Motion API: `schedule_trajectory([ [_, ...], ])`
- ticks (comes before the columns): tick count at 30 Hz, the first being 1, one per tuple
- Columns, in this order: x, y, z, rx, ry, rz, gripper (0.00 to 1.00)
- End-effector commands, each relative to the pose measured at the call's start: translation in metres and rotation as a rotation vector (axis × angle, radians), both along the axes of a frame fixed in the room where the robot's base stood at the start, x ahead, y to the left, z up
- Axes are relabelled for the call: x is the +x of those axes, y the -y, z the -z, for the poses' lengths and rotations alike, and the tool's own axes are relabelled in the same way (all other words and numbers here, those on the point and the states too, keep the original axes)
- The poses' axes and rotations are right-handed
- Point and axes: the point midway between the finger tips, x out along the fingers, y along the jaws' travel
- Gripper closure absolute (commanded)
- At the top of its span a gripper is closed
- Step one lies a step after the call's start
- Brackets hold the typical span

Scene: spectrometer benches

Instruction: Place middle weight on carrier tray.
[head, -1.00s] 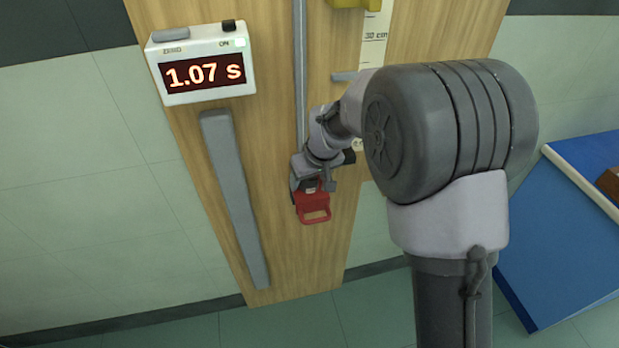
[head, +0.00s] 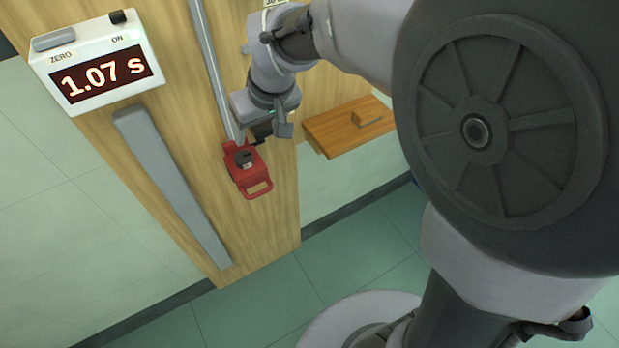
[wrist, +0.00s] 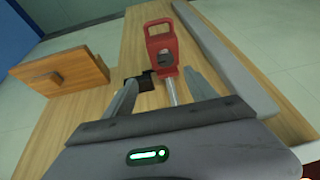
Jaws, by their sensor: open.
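A red carrier tray (head: 246,172) with a looped handle sits on the lower part of a metal rail on the wooden board. A small dark block (head: 244,158) rests on it; I cannot tell whether it is the middle weight. The tray also shows in the wrist view (wrist: 161,45), beyond my fingertips. My gripper (head: 262,130) is above the tray in the head view, jaws open and apart from it. In the wrist view my open fingers (wrist: 160,82) point toward the tray with nothing visibly held. No other weight can be made out.
A timer (head: 100,62) reading 1.07 s is at the upper left of the wooden board (head: 225,90). A grey bar (head: 172,185) lies left of the rail (head: 210,60). A wooden block with a handle (head: 335,130) juts out at right. A black piece (wrist: 140,82) sits beside the tray.

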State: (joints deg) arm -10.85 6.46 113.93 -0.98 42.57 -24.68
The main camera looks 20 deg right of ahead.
Motion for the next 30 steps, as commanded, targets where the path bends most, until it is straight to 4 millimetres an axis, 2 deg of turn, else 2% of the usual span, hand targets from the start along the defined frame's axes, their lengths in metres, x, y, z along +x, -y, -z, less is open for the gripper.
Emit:
schedule_trajectory([
  [1,-0.030,0.017,-0.025,0.035,0.013,0.085,0.34],
  [4,-0.102,0.046,-0.052,0.121,0.015,0.285,0.34],
  [6,-0.148,0.060,-0.058,0.179,0.016,0.412,0.34],
  [9,-0.196,0.069,-0.052,0.245,0.017,0.545,0.34],
  [10,-0.205,0.071,-0.050,0.258,0.016,0.572,0.34],
  [12,-0.219,0.073,-0.046,0.278,0.015,0.613,0.34],
  [14,-0.223,0.073,-0.044,0.286,0.013,0.629,0.34],
  [20,-0.223,0.073,-0.044,0.287,0.013,0.628,0.34],
  [22,-0.223,0.073,-0.038,0.287,0.013,0.627,0.34],
  [23,-0.223,0.073,-0.032,0.287,0.013,0.627,0.34],
  [28,-0.223,0.073,0.027,0.286,0.014,0.626,0.34],
  [30,-0.223,0.073,0.035,0.286,0.014,0.626,0.34],
])
